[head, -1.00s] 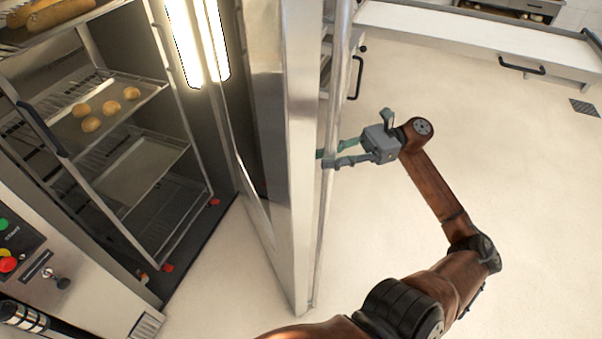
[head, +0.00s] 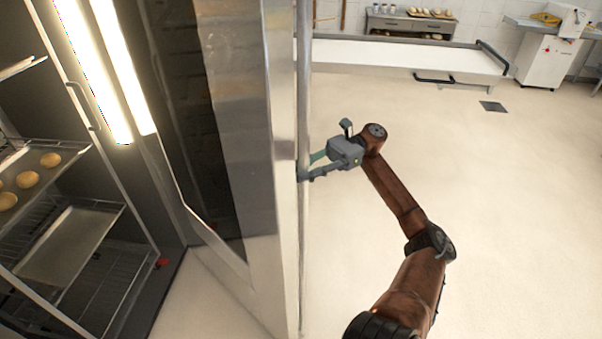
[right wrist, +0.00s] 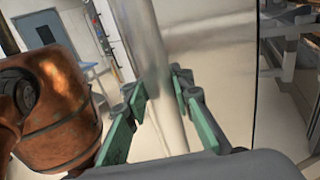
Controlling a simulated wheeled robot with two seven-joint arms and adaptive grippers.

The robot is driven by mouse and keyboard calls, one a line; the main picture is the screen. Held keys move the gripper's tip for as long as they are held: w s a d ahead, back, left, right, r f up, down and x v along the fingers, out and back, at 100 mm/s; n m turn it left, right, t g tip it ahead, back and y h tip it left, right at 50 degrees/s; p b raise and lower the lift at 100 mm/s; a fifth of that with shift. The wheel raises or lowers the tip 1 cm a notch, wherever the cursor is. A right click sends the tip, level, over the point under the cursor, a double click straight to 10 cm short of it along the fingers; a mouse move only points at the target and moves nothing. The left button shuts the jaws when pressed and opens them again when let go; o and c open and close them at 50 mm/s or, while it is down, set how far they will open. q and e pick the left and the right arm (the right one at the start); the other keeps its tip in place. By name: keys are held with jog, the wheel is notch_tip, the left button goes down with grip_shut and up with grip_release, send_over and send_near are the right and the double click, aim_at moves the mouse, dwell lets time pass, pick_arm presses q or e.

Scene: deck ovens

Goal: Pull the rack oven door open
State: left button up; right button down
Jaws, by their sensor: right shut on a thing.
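The rack oven door (head: 262,150) stands open in the middle of the head view, seen nearly edge-on, with its window to the left. Its long vertical handle bar (head: 304,90) runs along the right side of the door. My right gripper (head: 304,174) is shut on this bar at about mid-height of the picture. In the right wrist view the bar (right wrist: 150,55) passes between the two green finger pads. The open oven chamber lies left of the door. My left gripper is not in view.
Inside the oven a rack holds trays (head: 75,240), one with several rolls (head: 28,179). A long white table (head: 400,56) stands at the back, with a white machine (head: 545,60) at the far right. The floor (head: 510,210) right of the door is clear.

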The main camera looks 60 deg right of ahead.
jog(key=c, duration=1.7)
grip_release()
jog(key=v, duration=1.2)
jog(key=shift+s, duration=0.1)
